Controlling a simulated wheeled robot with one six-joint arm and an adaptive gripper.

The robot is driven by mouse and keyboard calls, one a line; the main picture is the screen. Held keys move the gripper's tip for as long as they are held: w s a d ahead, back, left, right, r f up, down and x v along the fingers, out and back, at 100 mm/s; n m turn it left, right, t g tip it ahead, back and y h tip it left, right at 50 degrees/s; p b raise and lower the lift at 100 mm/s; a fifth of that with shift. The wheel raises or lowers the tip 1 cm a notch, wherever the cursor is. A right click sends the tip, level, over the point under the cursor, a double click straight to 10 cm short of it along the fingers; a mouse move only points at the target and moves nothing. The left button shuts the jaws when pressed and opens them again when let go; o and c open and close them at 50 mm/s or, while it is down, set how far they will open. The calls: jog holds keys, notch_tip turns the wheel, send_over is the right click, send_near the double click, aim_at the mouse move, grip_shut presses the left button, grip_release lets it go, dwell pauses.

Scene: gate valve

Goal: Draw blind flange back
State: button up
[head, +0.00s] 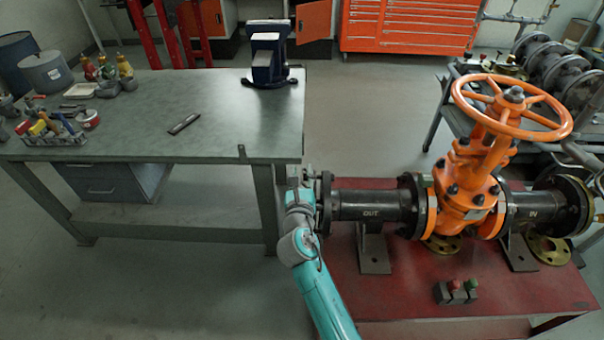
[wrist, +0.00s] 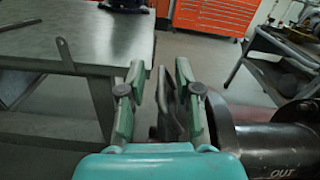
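The black pipe marked OUT (head: 368,206) ends on its left in a dark round flange (head: 326,205). In the head view I cannot tell a separate blind flange from the pipe's end flange. My gripper (head: 306,178) is at the upper left edge of this flange, partly hidden by my wrist. In the wrist view my gripper (wrist: 160,85) has its two green fingers apart. A thin dark upright piece (wrist: 167,105) shows between them, nearer the right finger; it may be part of the blind flange. The pipe flange (wrist: 221,135) is just right of the fingers. Contact cannot be told.
The orange gate valve (head: 468,190) with its handwheel (head: 512,106) stands on the red stand (head: 420,285). A grey workbench (head: 220,120) is to the left, with a vice (head: 268,60). A button box (head: 457,291) is on the stand's front. Open floor lies behind.

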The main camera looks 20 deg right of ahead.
jog(key=shift+s, duration=0.1)
jog(key=v, duration=1.1)
jog(key=shift+s+a, duration=0.2)
jog(key=shift+s, duration=0.15)
jog(key=s+d+f+m+g+y, duration=0.1)
jog(key=s+f+m+y, duration=0.1)
jog(key=s+f+m, duration=0.45)
jog(key=s+d+f+m+g+y, duration=0.1)
jog(key=s+m+y, duration=0.15)
jog(key=s, duration=0.65)
jog(key=s+d+f+m+y, duration=0.1)
jog(key=s+f+m, duration=0.35)
jog(key=s, duration=0.25)
jog(key=s+d+r+m, duration=0.1)
jog(key=s+r+m, duration=0.3)
jog(key=s+m, duration=0.6)
jog(key=s+d+r+m, duration=0.1)
jog(key=s+r+m, duration=0.4)
jog(key=s+m, duration=0.5)
jog(key=shift+s+d+m, duration=0.15)
jog(key=shift+m, duration=0.3)
